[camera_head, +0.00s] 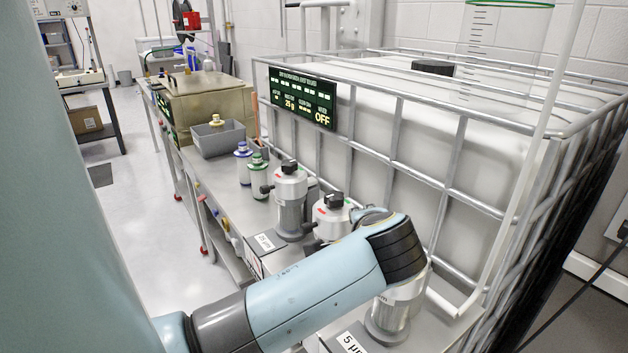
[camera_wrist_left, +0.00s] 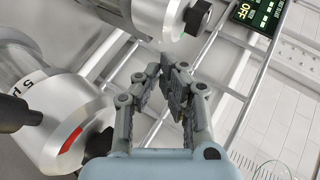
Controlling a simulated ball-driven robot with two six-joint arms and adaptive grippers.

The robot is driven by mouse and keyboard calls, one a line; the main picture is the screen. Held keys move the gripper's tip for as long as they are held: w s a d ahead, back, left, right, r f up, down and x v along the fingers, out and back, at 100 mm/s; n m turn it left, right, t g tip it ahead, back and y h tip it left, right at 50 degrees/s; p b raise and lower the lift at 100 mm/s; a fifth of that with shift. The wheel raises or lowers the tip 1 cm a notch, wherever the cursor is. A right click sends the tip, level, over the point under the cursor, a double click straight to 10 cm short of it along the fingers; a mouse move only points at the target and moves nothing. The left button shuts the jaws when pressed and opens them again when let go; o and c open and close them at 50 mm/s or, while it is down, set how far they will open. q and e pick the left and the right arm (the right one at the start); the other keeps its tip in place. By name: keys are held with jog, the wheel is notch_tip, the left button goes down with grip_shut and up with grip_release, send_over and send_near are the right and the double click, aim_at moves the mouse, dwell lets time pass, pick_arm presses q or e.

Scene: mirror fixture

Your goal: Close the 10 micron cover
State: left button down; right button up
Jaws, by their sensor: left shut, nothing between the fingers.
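Three metal filter housings stand in a row on the bench. The far housing (camera_head: 291,205) has a 25 µm label before it and a cover with a black knob. The middle housing's cover (camera_head: 331,215) has a black knob and a red mark; its body and any label are mostly hidden by my arm. The near housing (camera_head: 388,318) stands by a 5 µm label. In the left wrist view, the 5 µm housing (camera_wrist_left: 60,125) is at left and another housing (camera_wrist_left: 150,15) is at top. My left gripper (camera_wrist_left: 172,65) is shut and empty between them.
A caged white tank (camera_head: 440,150) stands right behind the housings, with a display panel (camera_head: 303,98) on its bars. Two small bottles (camera_head: 258,175) and a grey bin (camera_head: 217,137) stand farther along the bench.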

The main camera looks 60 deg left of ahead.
pick_arm(q)
jog(key=s+d+f+n+g+h+b, duration=0.1)
jog(key=s+d+f+h, duration=0.3)
jog(key=f, duration=0.8)
jog(key=s+d+f+n+g+h+b, duration=0.1)
jog(key=s+d+f+g+h+b, duration=0.1)
jog(key=s+d+f+h, duration=0.3)
jog(key=s+d+f+b, duration=0.1)
jog(key=s+d+f, duration=0.2)
jog(key=s+f, duration=0.4)
jog(key=shift+s+f+n+g, duration=0.3)
jog(key=shift+s+f+n, duration=0.1)
jog(key=shift+s, duration=0.25)
